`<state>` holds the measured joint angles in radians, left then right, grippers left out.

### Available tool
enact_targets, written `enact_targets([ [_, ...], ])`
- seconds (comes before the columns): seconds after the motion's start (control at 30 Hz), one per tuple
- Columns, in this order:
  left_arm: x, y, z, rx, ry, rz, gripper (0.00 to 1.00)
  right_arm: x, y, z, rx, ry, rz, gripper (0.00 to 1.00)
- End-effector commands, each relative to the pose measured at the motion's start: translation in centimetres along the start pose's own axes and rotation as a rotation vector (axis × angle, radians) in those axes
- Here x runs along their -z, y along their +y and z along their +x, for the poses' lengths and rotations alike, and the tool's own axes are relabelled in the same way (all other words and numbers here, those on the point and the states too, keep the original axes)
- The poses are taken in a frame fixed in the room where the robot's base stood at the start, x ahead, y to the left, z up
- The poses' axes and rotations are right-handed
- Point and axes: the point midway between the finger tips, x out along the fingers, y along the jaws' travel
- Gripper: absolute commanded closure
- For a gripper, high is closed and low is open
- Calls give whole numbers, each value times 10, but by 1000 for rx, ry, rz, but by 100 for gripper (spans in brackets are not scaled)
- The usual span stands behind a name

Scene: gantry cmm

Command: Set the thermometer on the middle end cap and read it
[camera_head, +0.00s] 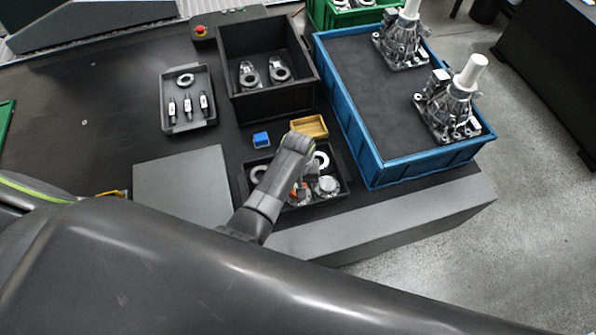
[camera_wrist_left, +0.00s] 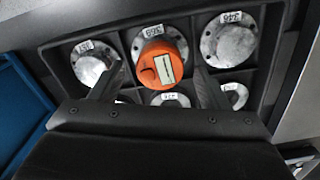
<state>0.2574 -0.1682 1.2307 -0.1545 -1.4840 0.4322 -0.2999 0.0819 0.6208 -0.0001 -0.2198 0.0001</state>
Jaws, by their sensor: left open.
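The orange thermometer (camera_wrist_left: 162,65), with a pale display too small to read, sits over the middle end cap (camera_wrist_left: 152,36) of the upper row in the left wrist view. In the head view only a bit of orange (camera_head: 294,190) shows below my wrist. Metal end caps (camera_wrist_left: 92,68) and (camera_wrist_left: 235,44) flank it, each with a paper label. My left gripper (camera_wrist_left: 155,80) is open, its fingers on either side of the thermometer and apart from it. The black divided tray (camera_head: 345,190) holds the caps. My right gripper is not in view.
A blue tote (camera_head: 375,172) with two metal housings stands to the right. Behind the tray are a blue block (camera_head: 261,140), a yellow box (camera_head: 310,126) and a black bin (camera_head: 275,108). A grey plate (camera_head: 180,180) lies left.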

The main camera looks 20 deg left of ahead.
Motion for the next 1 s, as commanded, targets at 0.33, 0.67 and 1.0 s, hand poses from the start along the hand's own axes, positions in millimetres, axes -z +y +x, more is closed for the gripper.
enact_targets([
  [0.33,1,1,-63,-3,5,0,31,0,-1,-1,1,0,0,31],
  [0.67,0,0,-104,-1,1,0,31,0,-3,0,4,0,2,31],
  [1.0,0,0,-109,0,0,0,31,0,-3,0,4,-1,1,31],
])
